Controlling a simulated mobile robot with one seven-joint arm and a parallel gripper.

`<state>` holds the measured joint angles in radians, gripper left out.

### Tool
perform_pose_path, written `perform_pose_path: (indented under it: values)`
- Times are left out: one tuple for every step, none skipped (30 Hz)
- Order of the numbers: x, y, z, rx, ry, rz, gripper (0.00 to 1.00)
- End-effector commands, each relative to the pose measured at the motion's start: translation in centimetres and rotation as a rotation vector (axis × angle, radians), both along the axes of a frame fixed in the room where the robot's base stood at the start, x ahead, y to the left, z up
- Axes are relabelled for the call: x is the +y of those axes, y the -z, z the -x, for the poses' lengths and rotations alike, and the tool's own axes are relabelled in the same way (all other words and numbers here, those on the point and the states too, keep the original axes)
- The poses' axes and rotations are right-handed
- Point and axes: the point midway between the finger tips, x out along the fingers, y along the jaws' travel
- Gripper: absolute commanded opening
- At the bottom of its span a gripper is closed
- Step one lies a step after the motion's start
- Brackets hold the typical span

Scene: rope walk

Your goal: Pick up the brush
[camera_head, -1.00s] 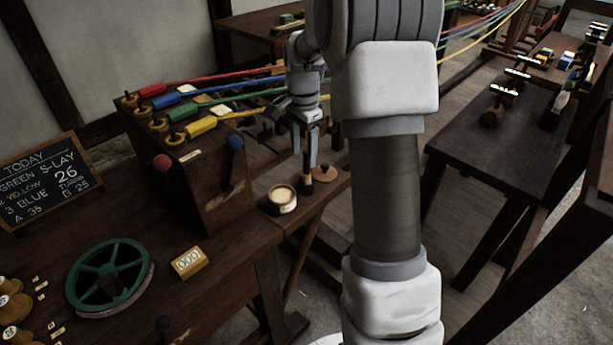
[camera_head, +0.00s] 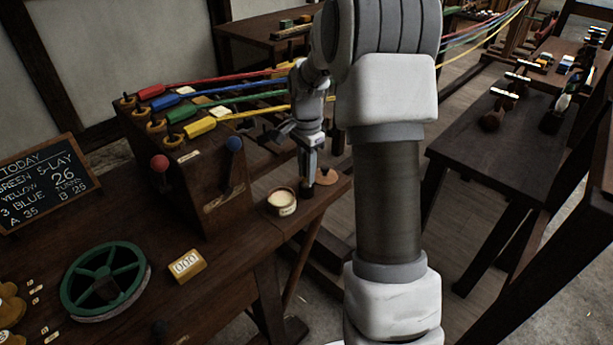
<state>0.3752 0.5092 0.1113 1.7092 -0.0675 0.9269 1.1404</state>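The brush (camera_head: 306,188) stands on the bench end, between the tin of pale paste and a round wooden lid. Only its dark lower part shows clearly; my gripper hides most of the handle. My gripper (camera_head: 308,172) points down at the brush, with its fingers at the handle's height. The fingers are small and dark here, so I cannot tell whether they touch the handle or are closed on it.
The tin (camera_head: 282,201) is just left of the brush, and the wooden lid (camera_head: 326,177) just right. The wooden headstock box (camera_head: 205,180) with levers and coloured ropes rises at the left. A green wheel (camera_head: 104,280) and counter (camera_head: 187,266) lie on the bench.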

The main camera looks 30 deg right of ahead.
Motion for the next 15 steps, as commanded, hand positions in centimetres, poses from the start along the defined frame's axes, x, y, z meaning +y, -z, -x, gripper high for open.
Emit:
perform_pose_path:
  values:
    - [0.0, -0.01, 0.0, 0.0, 0.0, 0.0, 0.05]
    - [0.0, -0.01, 0.0, 0.0, 0.0, 0.0, 0.0]
    - [0.0, -0.01, 0.0, 0.0, 0.0, 0.0, 0.0]
    - [0.0, -0.01, 0.0, 0.0, 0.0, 0.0, 0.0]
    - [0.0, -0.01, 0.0, 0.0, 0.0, 0.0, 0.0]
    - [0.0, -0.01, 0.0, 0.0, 0.0, 0.0, 0.0]
    - [0.0, -0.02, -0.01, 0.0, 0.0, 0.0, 0.0]
    - [0.0, -0.02, -0.01, 0.0, 0.0, 0.0, 0.0]
    - [0.0, -0.02, -0.01, 0.0, 0.0, 0.0, 0.0]
    - [0.0, -0.02, -0.01, 0.0, 0.0, 0.0, 0.0]
    - [0.0, -0.02, -0.01, 0.0, 0.0, 0.0, 0.0]
    - [0.0, -0.04, -0.01, 0.0, 0.0, 0.0, 0.0]
    - [0.0, -0.08, -0.01, 0.0, 0.0, 0.0, 0.0]
    - [0.0, -0.18, -0.02, -0.001, 0.0, 0.0, 0.0]
    - [0.0, -0.41, -0.03, -0.001, 0.0, 0.001, 0.0]
